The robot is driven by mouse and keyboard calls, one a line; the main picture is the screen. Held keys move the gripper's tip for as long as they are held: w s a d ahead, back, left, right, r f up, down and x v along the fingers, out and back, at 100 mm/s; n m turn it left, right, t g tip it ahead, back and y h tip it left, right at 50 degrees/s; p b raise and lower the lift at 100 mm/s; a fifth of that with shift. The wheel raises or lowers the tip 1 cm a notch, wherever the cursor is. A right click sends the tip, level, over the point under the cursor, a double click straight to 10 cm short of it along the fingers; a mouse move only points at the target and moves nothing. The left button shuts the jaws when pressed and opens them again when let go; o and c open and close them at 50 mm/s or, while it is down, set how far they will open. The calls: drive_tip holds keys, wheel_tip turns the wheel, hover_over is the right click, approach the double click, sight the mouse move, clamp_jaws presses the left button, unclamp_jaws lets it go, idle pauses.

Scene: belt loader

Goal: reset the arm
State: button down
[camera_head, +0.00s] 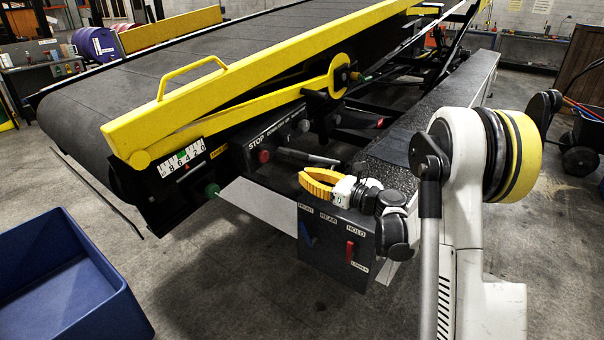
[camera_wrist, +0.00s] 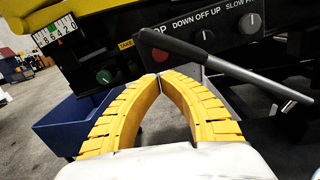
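My gripper (camera_head: 303,178) has yellow ribbed fingers and hangs in front of the belt loader's control panel, above a dark switch box. In the wrist view its fingertips (camera_wrist: 158,76) meet, with nothing visible between them. My white and grey arm (camera_head: 462,180) stands at the right and bends down and left to the gripper. A lever with a black grip (camera_wrist: 187,48) and grey rod lies just beyond the fingertips in the wrist view. It also shows behind the gripper in the head view (camera_head: 308,158). I cannot tell whether the gripper touches it.
The panel has a red stop button (camera_head: 264,156) and a green knob (camera_head: 212,191). The switch box (camera_head: 335,255) below carries a blue and a red switch. A yellow rail (camera_head: 220,85) edges the belt. A blue bin (camera_head: 60,285) stands lower left. Floor is open between bin and box.

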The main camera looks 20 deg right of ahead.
drive_tip(key=s+a+r+n+g+h, duration=0.2)
drive_tip(key=s+a+n+g, duration=0.1)
drive_tip(key=s+a+n, duration=0.3)
drive_tip(key=s+a+r+n+g+h, duration=0.2)
drive_tip(key=s+a+n+g, duration=0.15)
drive_tip(key=s+n, duration=0.4)
drive_tip(key=s+d+f+n+h, duration=0.2)
drive_tip(key=s+n, duration=0.5)
drive_tip(key=s, duration=0.4)
drive_tip(key=s+d+f+n+h, duration=0.2)
drive_tip(key=s+n+h, duration=0.2)
drive_tip(key=s+n, duration=0.4)
drive_tip(key=s, duration=0.3)
drive_tip(key=shift+d+g+h, duration=0.2)
drive_tip(key=shift+g+h, duration=0.15)
drive_tip(key=shift+h, duration=0.05)
drive_tip(key=shift+w, duration=0.1)
